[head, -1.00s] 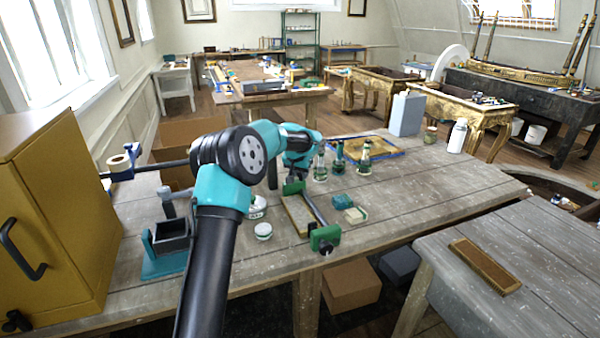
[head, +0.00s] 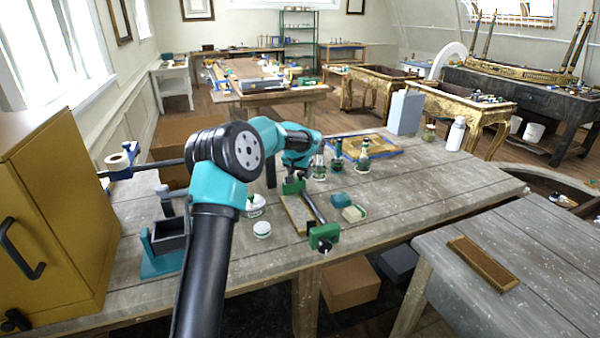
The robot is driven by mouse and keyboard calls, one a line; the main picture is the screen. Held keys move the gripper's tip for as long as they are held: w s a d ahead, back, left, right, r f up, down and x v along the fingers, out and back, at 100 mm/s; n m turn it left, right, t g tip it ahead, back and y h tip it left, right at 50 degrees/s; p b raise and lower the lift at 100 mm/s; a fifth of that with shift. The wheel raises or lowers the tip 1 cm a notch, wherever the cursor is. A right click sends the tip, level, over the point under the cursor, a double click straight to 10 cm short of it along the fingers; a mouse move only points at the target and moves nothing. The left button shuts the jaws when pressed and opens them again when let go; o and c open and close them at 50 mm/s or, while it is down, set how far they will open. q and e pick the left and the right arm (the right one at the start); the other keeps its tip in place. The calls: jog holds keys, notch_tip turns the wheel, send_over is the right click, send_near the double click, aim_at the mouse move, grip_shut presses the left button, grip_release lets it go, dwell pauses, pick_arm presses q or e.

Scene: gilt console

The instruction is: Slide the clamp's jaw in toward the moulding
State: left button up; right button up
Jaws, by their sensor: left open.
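The bar clamp (head: 315,209) lies on the wooden bench, with a grey metal bar and two green ends. The near green end (head: 323,236) sits at the bench's front edge with a dark screw knob. The far green jaw (head: 293,186) is just below my left gripper (head: 296,176). The gilt moulding (head: 297,212) lies flat along the left side of the bar. My left gripper points down over the far jaw and is open; its fingertips are small and partly hidden, so I cannot tell whether they touch the jaw. My right gripper is not in view.
Small bottles (head: 362,159) stand behind and right of the clamp. The bench (head: 430,185) is clear further right.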

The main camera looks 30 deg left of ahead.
pick_arm(q)
jog(key=a+v, duration=0.1)
jog(key=v, duration=1.6)
jog(key=shift+d, duration=0.45)
jog(key=shift+s+r, duration=0.1)
jog(key=shift+r, duration=0.05)
